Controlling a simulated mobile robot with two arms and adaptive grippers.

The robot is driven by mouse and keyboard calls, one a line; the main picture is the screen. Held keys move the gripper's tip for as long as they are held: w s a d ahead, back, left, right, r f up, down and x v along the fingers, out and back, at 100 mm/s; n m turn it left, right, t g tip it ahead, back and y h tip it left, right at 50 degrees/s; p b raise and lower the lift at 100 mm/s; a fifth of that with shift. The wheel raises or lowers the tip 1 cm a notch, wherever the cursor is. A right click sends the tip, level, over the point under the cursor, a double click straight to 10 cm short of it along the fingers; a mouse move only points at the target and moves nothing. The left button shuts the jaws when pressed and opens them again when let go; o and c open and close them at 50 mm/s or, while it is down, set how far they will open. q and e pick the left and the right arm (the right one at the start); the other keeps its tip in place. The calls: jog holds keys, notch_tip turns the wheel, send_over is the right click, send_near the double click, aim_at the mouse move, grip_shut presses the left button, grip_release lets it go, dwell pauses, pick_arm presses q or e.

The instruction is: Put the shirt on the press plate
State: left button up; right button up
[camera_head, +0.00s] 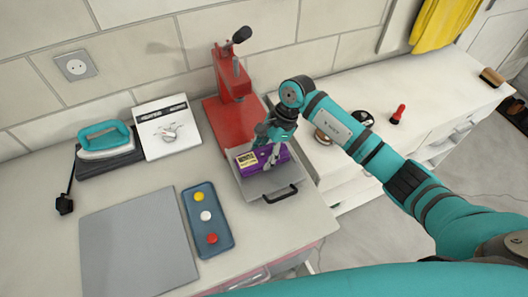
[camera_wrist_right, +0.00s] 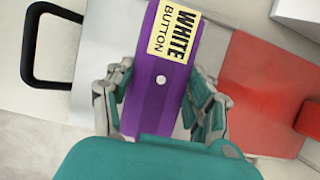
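The purple shirt (camera_head: 275,155), a folded block with a yellow "WHITE BUTTON" label and a white button, lies at the pale press plate (camera_head: 262,187) in front of the red press. In the right wrist view the shirt (camera_wrist_right: 157,105) runs over the plate (camera_wrist_right: 103,50); whether it rests fully on it is hard to tell. My right gripper (camera_head: 270,155) comes down from above. Its fingers (camera_wrist_right: 162,90) are at both long sides of the shirt and appear to press against it. My left gripper is not in view.
The red press (camera_head: 232,110) with its lever stands behind the plate. A black handle (camera_head: 281,194) sticks out in front. To the left are a blue tray (camera_head: 201,233) with coloured buttons, a grey mat (camera_head: 138,245) and a teal iron (camera_head: 105,138).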

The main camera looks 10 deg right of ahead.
jog(key=o, duration=0.4)
jog(key=shift+r, duration=0.1)
jog(key=shift+r+p, duration=0.2)
jog(key=shift+p, duration=0.1)
jog(key=b+v, duration=0.5)
jog(key=v, duration=0.6)
jog(key=shift+d+r, duration=0.2)
jog(key=shift+r, duration=0.15)
